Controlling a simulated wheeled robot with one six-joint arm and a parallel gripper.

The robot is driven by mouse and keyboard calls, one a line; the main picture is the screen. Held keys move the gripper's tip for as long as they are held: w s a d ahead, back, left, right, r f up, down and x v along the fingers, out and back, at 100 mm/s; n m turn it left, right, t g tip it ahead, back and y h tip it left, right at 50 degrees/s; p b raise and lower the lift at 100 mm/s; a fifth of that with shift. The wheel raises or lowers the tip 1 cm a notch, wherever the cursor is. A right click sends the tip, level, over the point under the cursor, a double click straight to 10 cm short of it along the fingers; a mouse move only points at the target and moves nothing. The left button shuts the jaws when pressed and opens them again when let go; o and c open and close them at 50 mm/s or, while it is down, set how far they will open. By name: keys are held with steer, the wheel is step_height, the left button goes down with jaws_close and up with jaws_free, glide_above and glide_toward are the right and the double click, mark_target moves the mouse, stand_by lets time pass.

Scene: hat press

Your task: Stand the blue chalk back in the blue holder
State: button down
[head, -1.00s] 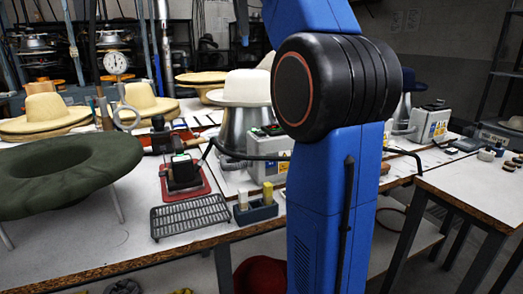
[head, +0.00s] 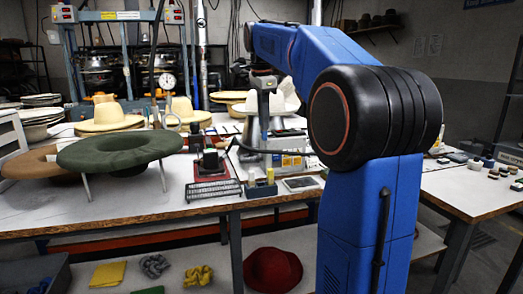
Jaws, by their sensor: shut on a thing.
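The dark blue holder (head: 262,190) stands near the front edge of the workbench. A pale chalk (head: 251,178) stands at its left and a yellow chalk (head: 270,176) at its right. My gripper (head: 265,132) points down above and behind the holder in the picture, in front of the pale hat and its metal stand. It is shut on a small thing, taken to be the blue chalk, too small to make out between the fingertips. I see no blue chalk lying on the bench.
A black wire rack (head: 213,190) lies left of the holder and a flat grey-framed plate (head: 301,184) right of it. A grey control box (head: 287,145) stands behind. A green hat brim (head: 120,151) is on a stand at left. A red hat (head: 272,270) lies on the lower shelf.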

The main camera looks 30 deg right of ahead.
step_height(320, 180, down, 14)
steer(key=s+a+g+y, duration=0.1)
steer(key=a, duration=0.1)
steer(key=shift+s+g+y, duration=0.3)
stand_by(0.3)
steer(key=shift+f, duration=1.35)
stand_by(1.3)
steer(key=c, duration=1.6)
jaws_free()
steer(key=shift+r, duration=0.1)
steer(key=shift+r, duration=3.65)
